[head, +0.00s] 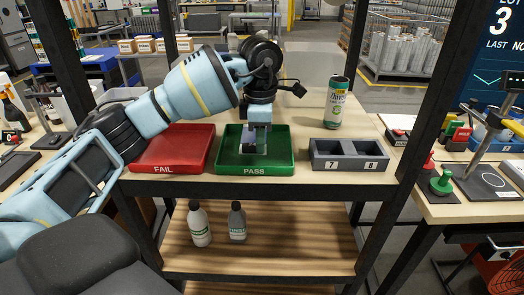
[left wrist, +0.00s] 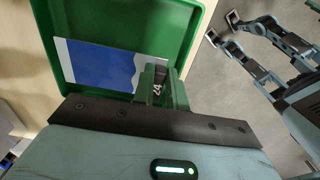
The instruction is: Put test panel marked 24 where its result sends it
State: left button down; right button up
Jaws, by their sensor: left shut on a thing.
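The test panel marked 24 (left wrist: 100,65) is a flat blue and white plate with a wavy colour edge. My left gripper (left wrist: 165,88) is shut on its end by the number 24. In the head view my left gripper (head: 254,144) points down into the green PASS tray (head: 228,166), with the panel between its fingers. The panel is inside the tray's outline; I cannot tell whether it touches the floor. The red FAIL tray (head: 172,150) is left of the PASS tray and looks empty. My right gripper does not show.
A grey two-slot holder marked 7 and 8 (head: 349,160) stands right of the PASS tray, with a green and white can (head: 337,102) behind it. Two bottles stand on the lower shelf (head: 270,250). Black frame posts flank the bench. A side table (head: 470,208) with instruments is at right.

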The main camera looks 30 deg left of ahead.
pick_arm(q)
jog(key=f, duration=0.3)
jog(key=shift+w+d, duration=0.15)
jog(key=shift+w, duration=0.05)
jog(key=shift+f, duration=0.25)
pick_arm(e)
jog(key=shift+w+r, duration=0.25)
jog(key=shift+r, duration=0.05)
pick_arm(q)
jog(key=shift+f, duration=0.2)
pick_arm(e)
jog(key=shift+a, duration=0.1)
pick_arm(q)
jog(key=c, duration=1.4)
grip_release()
jog(key=shift+r, duration=0.1)
notch_tip(320, 180, up, 11)
jog(key=shift+f+p, duration=0.1)
jog(key=shift+p, duration=0.2)
jog(key=shift+r, duration=0.7)
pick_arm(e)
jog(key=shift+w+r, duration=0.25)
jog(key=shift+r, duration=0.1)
